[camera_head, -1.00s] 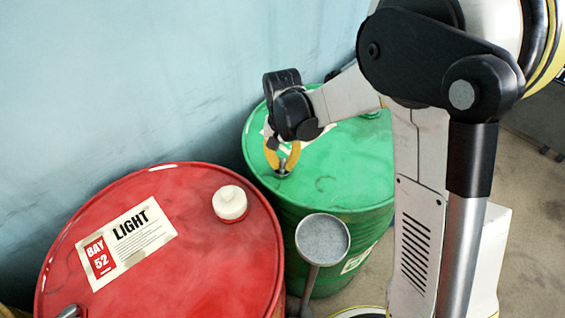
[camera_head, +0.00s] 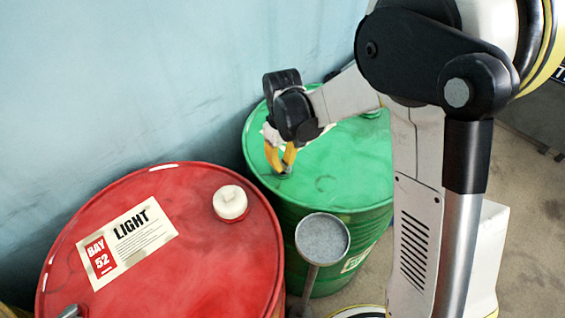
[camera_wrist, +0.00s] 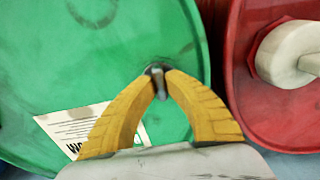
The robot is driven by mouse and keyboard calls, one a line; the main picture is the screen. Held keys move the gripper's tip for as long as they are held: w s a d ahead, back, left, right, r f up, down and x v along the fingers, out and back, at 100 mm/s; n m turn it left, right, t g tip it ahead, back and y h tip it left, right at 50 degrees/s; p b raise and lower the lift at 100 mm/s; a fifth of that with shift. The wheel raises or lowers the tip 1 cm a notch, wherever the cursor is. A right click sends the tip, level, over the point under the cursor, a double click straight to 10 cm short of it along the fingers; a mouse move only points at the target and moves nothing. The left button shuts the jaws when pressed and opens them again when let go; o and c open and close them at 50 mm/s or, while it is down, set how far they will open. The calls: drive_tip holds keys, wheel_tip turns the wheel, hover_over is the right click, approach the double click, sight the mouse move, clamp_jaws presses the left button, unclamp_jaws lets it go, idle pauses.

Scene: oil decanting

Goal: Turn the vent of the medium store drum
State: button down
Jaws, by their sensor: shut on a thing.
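The green drum (camera_head: 345,165) stands behind and right of the red one, with a small metal vent (camera_wrist: 155,68) near its rim. In the wrist view a white label (camera_wrist: 72,124) on its top (camera_wrist: 150,30) is partly hidden by my gripper, so its word cannot be fully read. My gripper (camera_head: 282,172), with yellow fingers, points down at the drum top. In the wrist view my gripper (camera_wrist: 158,84) is shut on the vent, fingertips at either side of it. In the head view the fingers mostly hide the vent.
A red drum (camera_head: 180,255) labelled LIGHT, BAY 52, stands close at front left, with a white cap (camera_head: 230,203). A grey round dish on a stem (camera_head: 322,240) stands in front of the green drum. A blue wall (camera_head: 150,80) rises close behind.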

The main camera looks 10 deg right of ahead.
sight(283, 163)
drive_tip(key=shift+n, duration=0.3)
drive_tip(key=c, duration=1.4)
unclamp_jaws()
wheel_tip(283, 163, up, 12)
drive_tip(key=shift+s, duration=0.1)
